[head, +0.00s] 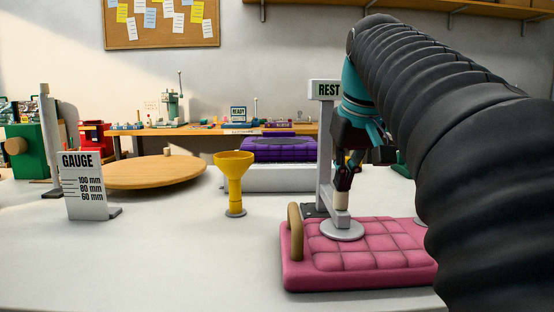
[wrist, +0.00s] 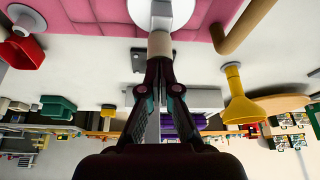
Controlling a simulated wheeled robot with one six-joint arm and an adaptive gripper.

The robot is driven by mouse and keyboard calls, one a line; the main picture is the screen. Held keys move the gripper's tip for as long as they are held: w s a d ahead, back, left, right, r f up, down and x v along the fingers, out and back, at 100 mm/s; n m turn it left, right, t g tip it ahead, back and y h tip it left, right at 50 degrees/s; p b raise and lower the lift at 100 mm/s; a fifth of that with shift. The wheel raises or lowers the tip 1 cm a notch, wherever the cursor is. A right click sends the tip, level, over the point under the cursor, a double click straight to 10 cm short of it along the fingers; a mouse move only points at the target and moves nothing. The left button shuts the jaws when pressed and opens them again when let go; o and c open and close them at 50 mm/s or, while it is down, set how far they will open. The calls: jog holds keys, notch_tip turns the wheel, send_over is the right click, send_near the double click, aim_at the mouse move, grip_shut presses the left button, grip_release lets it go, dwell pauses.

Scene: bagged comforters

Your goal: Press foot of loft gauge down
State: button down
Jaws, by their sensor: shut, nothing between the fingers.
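The pink quilted bagged comforter (head: 375,258) lies on the white table with a tan handle (head: 295,231) at its left end. The loft gauge's round grey foot (head: 342,231) rests on its top, with a short cream knob (head: 341,201) standing above. My gripper (head: 345,184) points down with its fingers shut and empty, its tips at the top of the knob. In the wrist view the shut fingertips (wrist: 160,62) meet the end of the cream knob (wrist: 159,38); whether they touch or leave a slight gap I cannot tell.
A grey post with a REST sign (head: 325,89) stands just behind the foot. A yellow funnel-shaped stand (head: 234,183), a GAUGE card (head: 84,187) and a round wooden board (head: 150,172) stand left. A purple bag (head: 279,149) lies behind. The front left table is clear.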

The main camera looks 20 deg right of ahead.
dwell(0.4)
notch_tip(320, 180, up, 4)
jog(key=p, duration=0.2)
jog(key=shift+f+p, duration=0.25)
jog(key=shift+p, duration=0.1)
jog(key=shift+r, duration=1.2)
jog(key=shift+r, duration=0.1)
jog(key=v, duration=0.7)
jog(key=shift+r, duration=0.2)
jog(key=shift+s, duration=0.1)
